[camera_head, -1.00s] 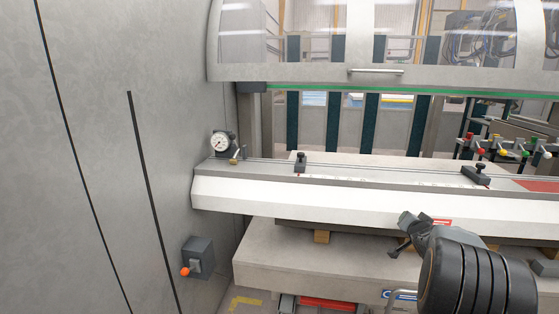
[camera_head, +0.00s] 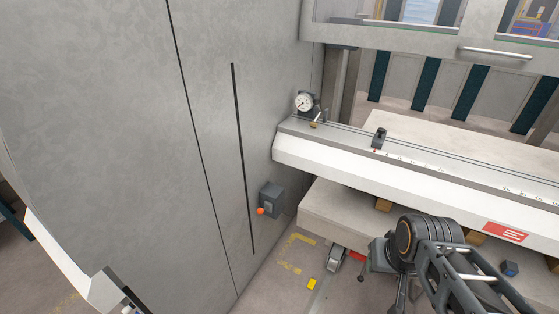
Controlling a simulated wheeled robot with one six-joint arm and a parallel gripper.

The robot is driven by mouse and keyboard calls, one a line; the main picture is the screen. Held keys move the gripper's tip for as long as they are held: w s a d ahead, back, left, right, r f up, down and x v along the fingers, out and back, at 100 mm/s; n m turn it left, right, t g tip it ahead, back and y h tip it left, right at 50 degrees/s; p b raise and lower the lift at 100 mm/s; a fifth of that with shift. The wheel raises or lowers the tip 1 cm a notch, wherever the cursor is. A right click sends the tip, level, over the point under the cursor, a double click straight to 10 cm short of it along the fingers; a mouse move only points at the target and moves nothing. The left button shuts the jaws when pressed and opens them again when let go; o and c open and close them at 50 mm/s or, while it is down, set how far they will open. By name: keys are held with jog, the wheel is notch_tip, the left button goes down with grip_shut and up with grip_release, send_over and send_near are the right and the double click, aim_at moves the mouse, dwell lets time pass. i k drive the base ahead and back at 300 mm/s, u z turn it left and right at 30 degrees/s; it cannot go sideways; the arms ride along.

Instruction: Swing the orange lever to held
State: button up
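The orange lever shows as a small orange knob (camera_head: 261,211) on the lower front of a dark grey box (camera_head: 272,199). The box is fixed to the grey wall panel, left of the white machine bed. The lever's shaft is too small to make out clearly. My gripper (camera_head: 366,268) is at the lower right, in front of the machine bed, well to the right of the knob and apart from it. Its fingers are small and partly hidden by my arm, so their opening is unclear. I see nothing held in it.
A white machine bed (camera_head: 400,180) with a dial gauge (camera_head: 304,103) juts out to the right of the box. A lower ledge (camera_head: 335,222) sits beneath it. The floor between wall and ledge is open, with yellow markings (camera_head: 300,240).

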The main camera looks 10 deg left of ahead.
aim_at(260, 211)
jog(key=u, duration=0.5)
jog(key=k, duration=0.6)
jog(key=u, duration=0.85)
jog(key=i, duration=1.4)
jog(key=z, duration=0.45)
